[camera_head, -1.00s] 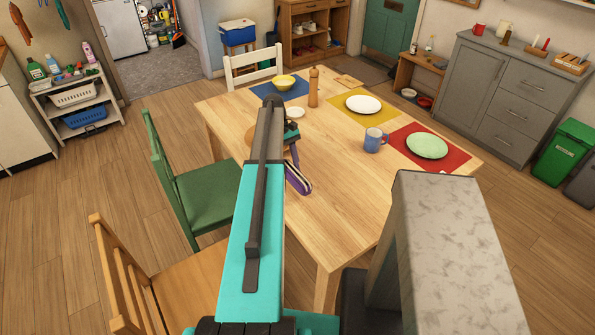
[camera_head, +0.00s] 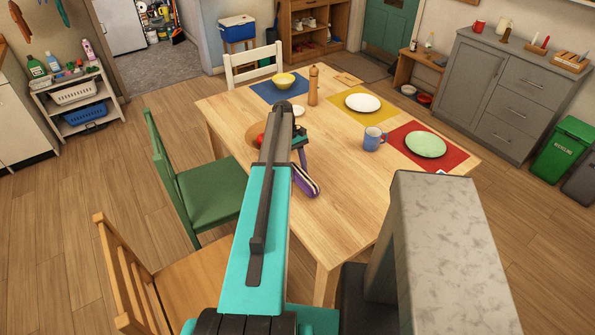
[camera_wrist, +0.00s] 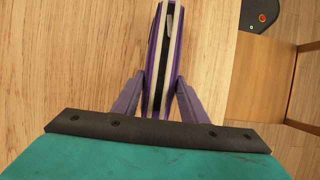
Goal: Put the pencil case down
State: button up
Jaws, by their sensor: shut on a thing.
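The pencil case (camera_head: 304,181) is purple with a pale stripe and a dark zip line. In the head view it shows just right of my arm, over the near left part of the wooden table (camera_head: 345,190). In the wrist view the pencil case (camera_wrist: 163,60) runs upright between the two purple fingers of my gripper (camera_wrist: 160,88), which are shut on its sides. I cannot tell whether its underside touches the tabletop. My arm hides part of the gripper in the head view.
A blue mug (camera_head: 375,139), a green plate (camera_head: 425,144), a white plate (camera_head: 363,102), a pepper mill (camera_head: 313,86) and a yellow bowl (camera_head: 284,80) stand farther back. A green chair (camera_head: 205,190) is at the left edge. The tabletop right of the case is clear.

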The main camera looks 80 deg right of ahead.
jog(key=shift+f, duration=0.45)
jog(key=o, duration=1.1)
jog(key=shift+o, duration=0.2)
jog(key=shift+r, duration=0.1)
jog(key=b+v, duration=0.4)
jog(key=v, duration=0.7)
jog(key=shift+w+d+r, duration=0.1)
jog(key=shift+w+r, duration=0.05)
jog(key=shift+r, duration=0.2)
jog(key=shift+r, duration=0.15)
